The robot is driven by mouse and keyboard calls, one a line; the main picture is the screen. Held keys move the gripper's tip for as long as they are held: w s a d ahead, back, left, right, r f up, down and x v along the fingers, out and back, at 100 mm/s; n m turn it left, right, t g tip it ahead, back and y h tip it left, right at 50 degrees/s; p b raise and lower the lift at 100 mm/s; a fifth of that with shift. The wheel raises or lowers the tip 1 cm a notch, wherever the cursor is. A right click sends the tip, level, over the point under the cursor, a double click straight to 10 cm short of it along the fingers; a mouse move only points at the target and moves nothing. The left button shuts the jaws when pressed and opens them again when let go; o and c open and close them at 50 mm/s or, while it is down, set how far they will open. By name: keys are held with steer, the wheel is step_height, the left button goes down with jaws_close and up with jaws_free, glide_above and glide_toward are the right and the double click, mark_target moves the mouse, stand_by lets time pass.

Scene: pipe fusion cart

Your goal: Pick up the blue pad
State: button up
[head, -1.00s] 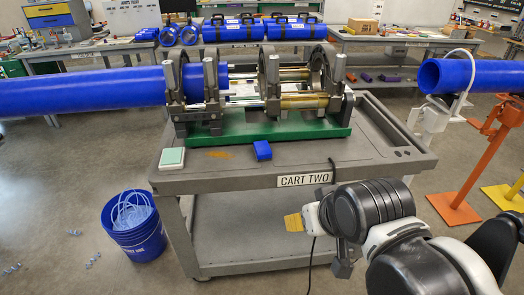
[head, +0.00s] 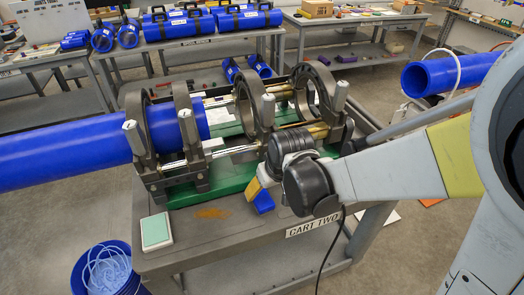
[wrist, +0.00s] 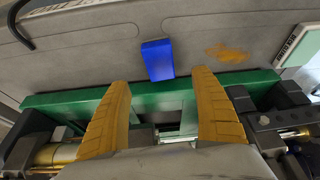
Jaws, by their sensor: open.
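The blue pad (head: 264,203) lies on the grey cart top (head: 185,250), in front of the green machine base. In the head view my gripper (head: 252,190) hangs over it and hides part of it. In the wrist view the blue pad (wrist: 158,60) shows whole, just past the fingertips and centred between them. My gripper's two yellow fingers (wrist: 160,82) are spread apart with nothing between them, pointing toward the pad. I cannot tell the exact height of the fingertips above the cart top.
The pipe fusion machine (head: 262,105) with its upright clamps stands right behind the pad, holding a long blue pipe (head: 60,155). A green-topped white block (head: 156,231) sits at the cart's left corner. An orange-brown stain (head: 211,212) marks the bare cart top between them.

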mark_target(262, 198)
steer(key=b+x, duration=0.2)
steer(key=x, duration=0.4)
steer(key=shift+s+f+b, duration=0.15)
steer(key=shift+b, duration=0.2)
steer(key=b+x, duration=0.2)
steer(key=x, duration=0.2)
steer(key=shift+f, duration=0.15)
steer(key=c, duration=1.3)
